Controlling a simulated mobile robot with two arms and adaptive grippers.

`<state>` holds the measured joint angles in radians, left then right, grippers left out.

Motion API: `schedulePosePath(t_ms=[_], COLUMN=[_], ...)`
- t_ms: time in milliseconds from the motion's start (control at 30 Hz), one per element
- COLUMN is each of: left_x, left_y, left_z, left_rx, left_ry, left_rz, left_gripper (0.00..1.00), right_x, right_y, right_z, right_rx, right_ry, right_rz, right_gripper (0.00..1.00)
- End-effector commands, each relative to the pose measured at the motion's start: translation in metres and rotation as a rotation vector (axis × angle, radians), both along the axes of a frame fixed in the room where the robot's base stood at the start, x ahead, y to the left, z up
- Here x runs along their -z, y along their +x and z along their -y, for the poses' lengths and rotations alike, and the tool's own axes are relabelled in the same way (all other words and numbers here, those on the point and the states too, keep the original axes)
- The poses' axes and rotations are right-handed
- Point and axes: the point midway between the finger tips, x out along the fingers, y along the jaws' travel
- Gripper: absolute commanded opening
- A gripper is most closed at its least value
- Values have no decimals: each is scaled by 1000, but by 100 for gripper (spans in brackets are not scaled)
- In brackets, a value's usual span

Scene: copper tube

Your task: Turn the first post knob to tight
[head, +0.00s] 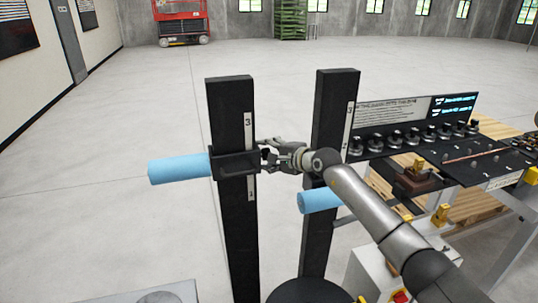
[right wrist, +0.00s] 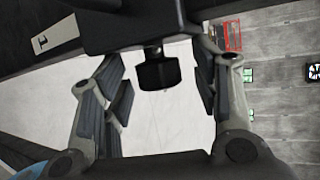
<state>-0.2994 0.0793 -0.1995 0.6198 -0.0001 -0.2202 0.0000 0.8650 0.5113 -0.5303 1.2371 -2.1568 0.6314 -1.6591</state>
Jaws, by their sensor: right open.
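The first post (head: 231,210) is a tall black upright at the left with a white numbered scale strip. A black bracket (head: 232,168) on it carries a light blue cylinder (head: 178,169) pointing left. The post's black knob (right wrist: 158,72) shows in the right wrist view, hanging below the dark bracket. My right gripper (head: 272,156) is at the right side of this bracket. In the right wrist view, the gripper (right wrist: 160,88) is open, with the knob between its fingers and visible gaps on both sides. The knob's tightness cannot be read. My left gripper is out of view.
A second black post (head: 331,110) stands close to the right, with another blue cylinder (head: 320,200) beside my right arm. Open floor lies left.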

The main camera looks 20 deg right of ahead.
Motion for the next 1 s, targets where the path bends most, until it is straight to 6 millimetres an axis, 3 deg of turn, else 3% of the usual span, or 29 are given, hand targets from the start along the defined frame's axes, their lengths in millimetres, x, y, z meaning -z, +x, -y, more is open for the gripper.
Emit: schedulePosePath(t_ms=[267,800,1000], left_x=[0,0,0], left_y=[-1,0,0], left_z=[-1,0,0], left_rx=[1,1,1], left_ry=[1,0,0], left_rz=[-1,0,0], left_gripper=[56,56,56], right_x=[-3,-30,-37], right_y=[-9,-84,-101], right_z=[5,37,44], right_rx=[0,0,0], right_ry=[-3,-4,-2], right_rz=[0,-1,-1], right_gripper=[56,56,56])
